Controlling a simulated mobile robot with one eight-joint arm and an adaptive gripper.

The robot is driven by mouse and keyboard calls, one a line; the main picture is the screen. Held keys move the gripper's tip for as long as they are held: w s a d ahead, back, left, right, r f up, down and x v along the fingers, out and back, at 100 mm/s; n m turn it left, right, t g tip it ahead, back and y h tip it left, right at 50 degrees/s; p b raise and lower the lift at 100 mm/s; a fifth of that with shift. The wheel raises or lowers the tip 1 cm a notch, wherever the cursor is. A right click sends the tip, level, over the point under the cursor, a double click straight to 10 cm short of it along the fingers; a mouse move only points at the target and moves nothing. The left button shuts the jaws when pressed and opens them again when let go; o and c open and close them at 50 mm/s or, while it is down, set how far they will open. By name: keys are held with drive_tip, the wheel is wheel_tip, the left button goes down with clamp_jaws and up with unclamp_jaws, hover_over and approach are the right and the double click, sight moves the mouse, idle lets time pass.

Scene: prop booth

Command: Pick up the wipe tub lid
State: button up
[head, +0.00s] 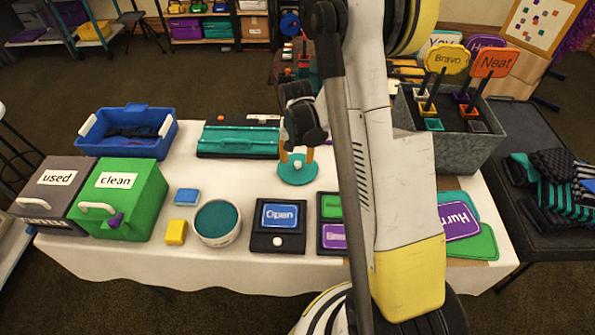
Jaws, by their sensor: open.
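The wipe tub lid (298,174) looks like a flat teal disc with a small pale knob, lying on the white-covered table right of the middle. My gripper (297,156) points down over it, open, with its two orange fingertips apart on either side above the knob. I cannot tell whether the fingertips touch the lid. A round white tub (217,239) with a teal top surface stands nearer the front, left of the lid. My arm hides part of the table to the right of the lid.
A teal tray (238,138) lies just left of my gripper, with a blue bin (86,144) farther left. The green "clean" box (134,189) and grey "used" box stand left. A grey metal bin (470,148) of signs stands right.

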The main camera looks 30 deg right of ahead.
sight(298, 163)
drive_tip(key=f, duration=0.2)
drive_tip(key=f+b, duration=0.1)
drive_tip(key=shift+w+d+f, duration=0.1)
drive_tip(key=shift+d+f, duration=0.1)
drive_tip(key=shift+f, duration=0.2)
drive_tip(key=shift+r, duration=0.15)
clamp_jaws()
